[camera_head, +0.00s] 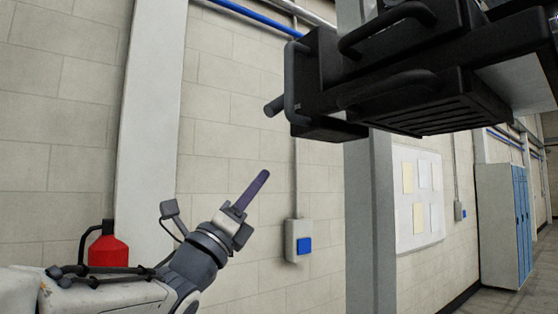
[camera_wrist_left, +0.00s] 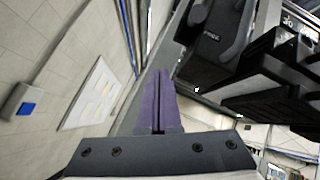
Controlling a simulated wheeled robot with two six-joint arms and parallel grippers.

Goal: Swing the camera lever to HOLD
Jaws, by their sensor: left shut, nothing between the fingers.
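A large black camera-like body (camera_head: 340,85) with rounded handles hangs at the upper right in the head view. A dark grey bar with a round-ended stub (camera_head: 291,82) stands at its left end; it may be the lever, but I cannot tell for sure. The dark body (camera_wrist_left: 215,60) also fills the upper right of the left wrist view. No HOLD mark is readable. My left gripper (camera_head: 262,176), with purple fingers, is shut and empty, below and left of the body and apart from it. Its fingers (camera_wrist_left: 161,90) point toward the body in the wrist view. My right gripper is not in view.
A block wall stands behind, with a grey box with a blue face (camera_head: 304,246), a white board with papers (camera_head: 418,198) and blue lockers (camera_head: 520,225). A red container (camera_head: 108,250) is at the lower left. Open air lies between gripper and body.

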